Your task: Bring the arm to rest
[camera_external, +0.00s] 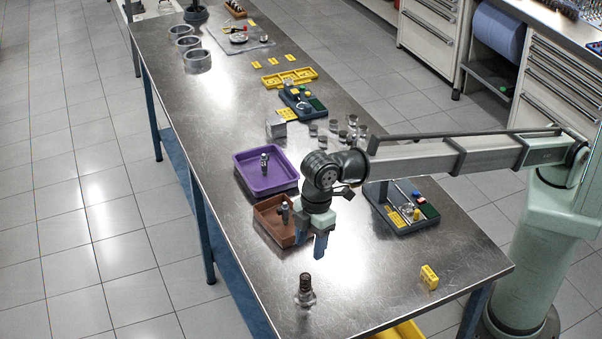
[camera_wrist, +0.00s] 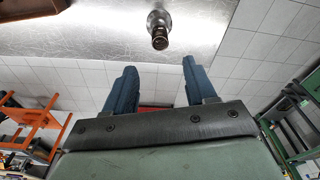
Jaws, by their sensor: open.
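My gripper (camera_external: 322,245) hangs from my arm above the near part of the steel table (camera_external: 200,110), pointing down. Its blue fingers also show in the wrist view (camera_wrist: 158,88), spread apart with nothing between them. A dark metal part (camera_external: 305,292) stands upright on the table, in front of and below my gripper. The same part shows at the top of the wrist view (camera_wrist: 159,30), beyond the fingertips. A brown tray (camera_external: 270,222) holding an upright metal part (camera_external: 285,213) is just left of my gripper.
A purple tray (camera_external: 250,185) with a metal part lies behind the brown one. A dark kit tray (camera_external: 420,224) and a yellow block (camera_external: 429,276) are to the right. Pistons, rings and yellow holders stand farther back. The near table corner is mostly clear.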

